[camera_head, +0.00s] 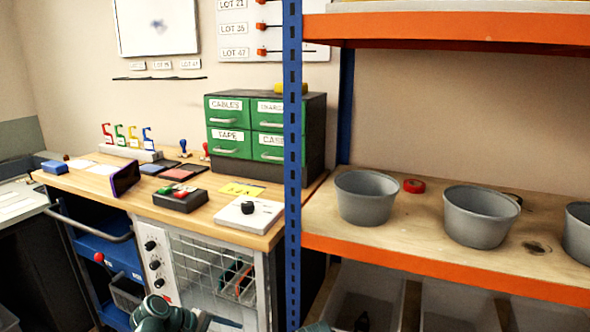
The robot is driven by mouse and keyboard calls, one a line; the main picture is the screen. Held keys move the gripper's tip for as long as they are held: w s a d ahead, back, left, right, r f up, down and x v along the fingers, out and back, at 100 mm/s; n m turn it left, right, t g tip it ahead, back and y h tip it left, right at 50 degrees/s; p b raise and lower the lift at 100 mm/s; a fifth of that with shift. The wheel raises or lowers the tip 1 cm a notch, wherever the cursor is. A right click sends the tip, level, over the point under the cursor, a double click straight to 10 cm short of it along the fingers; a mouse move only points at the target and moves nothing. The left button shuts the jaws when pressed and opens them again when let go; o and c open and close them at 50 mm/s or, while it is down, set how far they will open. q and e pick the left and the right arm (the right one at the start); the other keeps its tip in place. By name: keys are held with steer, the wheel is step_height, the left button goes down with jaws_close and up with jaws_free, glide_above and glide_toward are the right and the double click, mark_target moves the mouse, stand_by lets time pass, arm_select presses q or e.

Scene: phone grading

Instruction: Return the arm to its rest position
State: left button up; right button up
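The teal and grey part at the bottom edge is a link of my own arm (165,316); it shows below the workbench front, apart from the bench top. A small piece of another grey part of mine (318,327) just shows at the bottom edge, right of it. No gripper fingers are in view, so I cannot see whether either gripper is open or holds anything.
A wooden workbench (225,221) carries a dark phone (126,178), a control box with buttons (180,199), a white scale-like box (249,214) and green drawers (229,143). A blue post (293,180) divides it from shelving with grey bowls (367,197).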

arm_select(q)
steer(key=s+d+f+m+g+y, duration=0.2)
steer(key=s+d+f+m+y, duration=0.1)
steer(key=s+d+m+y, duration=0.35)
steer(key=s+d+f+m+g+y, duration=0.3)
steer(key=s+d+m, duration=0.2)
steer(key=s+m, duration=0.3)
step_height(320, 180, up, 30)
steer(key=w+p, duration=0.1)
steer(key=p, duration=2.9)
steer(key=shift+w, duration=0.1)
